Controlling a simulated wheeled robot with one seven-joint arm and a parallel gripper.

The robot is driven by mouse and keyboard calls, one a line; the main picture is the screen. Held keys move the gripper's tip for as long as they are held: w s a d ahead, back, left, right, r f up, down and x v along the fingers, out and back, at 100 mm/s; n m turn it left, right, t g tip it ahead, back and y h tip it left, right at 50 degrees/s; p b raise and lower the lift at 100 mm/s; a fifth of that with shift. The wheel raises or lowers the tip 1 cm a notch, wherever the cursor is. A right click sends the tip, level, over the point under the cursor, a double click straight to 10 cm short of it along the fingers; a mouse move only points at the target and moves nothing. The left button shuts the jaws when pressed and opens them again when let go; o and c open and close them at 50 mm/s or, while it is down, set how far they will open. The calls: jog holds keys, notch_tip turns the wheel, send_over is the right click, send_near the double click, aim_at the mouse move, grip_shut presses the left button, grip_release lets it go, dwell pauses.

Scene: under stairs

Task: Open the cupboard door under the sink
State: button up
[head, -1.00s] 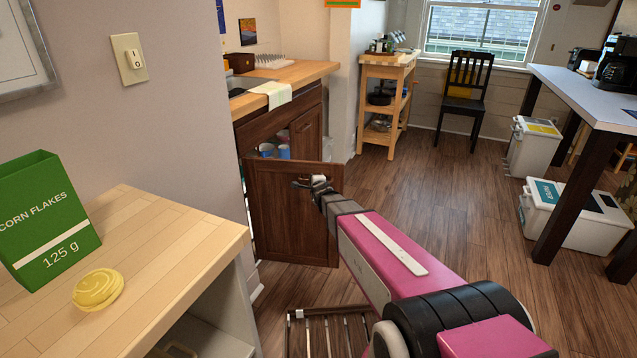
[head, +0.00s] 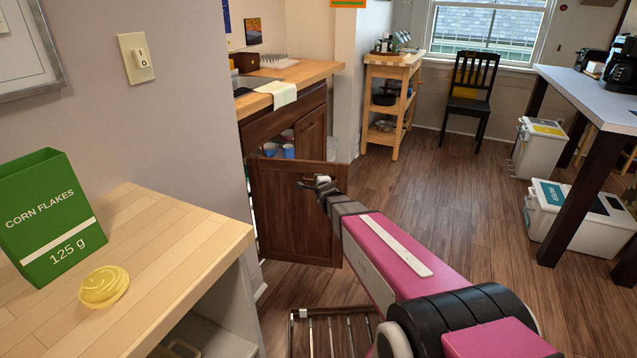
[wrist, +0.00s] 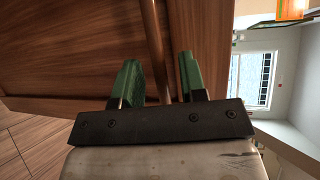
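The brown wooden cupboard door (head: 290,225) under the sink (head: 250,85) stands swung out from its cabinet, with the inside partly showing behind it. My gripper (head: 317,182) is at the upper part of the door's outer face, by its handle (head: 304,184). In the wrist view, the handle is a copper-coloured bar (wrist: 154,30) running between my two green fingertips (wrist: 158,75). The fingers are apart, one on each side of the bar, with gaps showing. Whether either touches the bar is hard to tell.
Blue cups (head: 288,151) show inside the cabinet. A wooden counter (head: 195,245) with a green corn flakes box (head: 50,215) and a yellow item (head: 104,286) is close on the left. A slatted rack (head: 330,335) is low in front. Floor (head: 440,200) right of the door is clear.

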jog(key=v, duration=1)
